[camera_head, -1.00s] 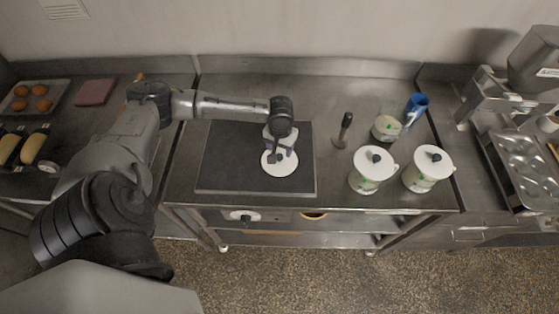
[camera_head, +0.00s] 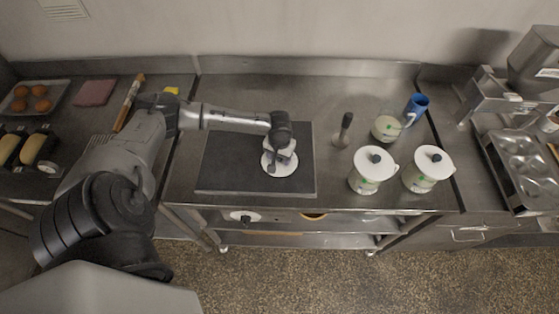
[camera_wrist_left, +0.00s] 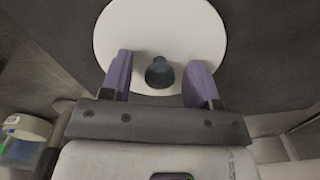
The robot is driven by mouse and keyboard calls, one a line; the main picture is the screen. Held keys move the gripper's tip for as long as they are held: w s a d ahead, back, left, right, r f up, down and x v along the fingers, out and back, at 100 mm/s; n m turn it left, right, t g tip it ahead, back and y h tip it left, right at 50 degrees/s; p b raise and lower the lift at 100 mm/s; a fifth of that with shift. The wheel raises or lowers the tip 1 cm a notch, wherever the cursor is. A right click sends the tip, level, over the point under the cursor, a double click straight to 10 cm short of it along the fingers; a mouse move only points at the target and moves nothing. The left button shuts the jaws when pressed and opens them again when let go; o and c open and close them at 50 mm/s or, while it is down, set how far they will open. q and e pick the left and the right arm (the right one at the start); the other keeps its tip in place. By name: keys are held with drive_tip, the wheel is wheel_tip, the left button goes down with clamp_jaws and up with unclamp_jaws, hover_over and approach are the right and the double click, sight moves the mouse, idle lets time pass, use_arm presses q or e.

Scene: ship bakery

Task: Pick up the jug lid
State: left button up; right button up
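The jug lid (camera_head: 267,167) is a round white disc with a dark knob, lying on the dark mat (camera_head: 225,178) on the steel table. My left gripper (camera_head: 278,164) is over the lid, pointing down, and hides part of it. In the left wrist view the lid (camera_wrist_left: 125,38) fills the top middle. There the purple fingers of my left gripper (camera_wrist_left: 160,70) stand apart, one on each side of the dark knob (camera_wrist_left: 160,74), with gaps on both sides. Whether the fingertips touch the disc I cannot tell. My right gripper is not in view.
A muffin tin (camera_head: 522,170) is at far right. The mat around the lid is clear.

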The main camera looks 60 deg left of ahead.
use_arm(q)
drive_tip(key=c, duration=0.9)
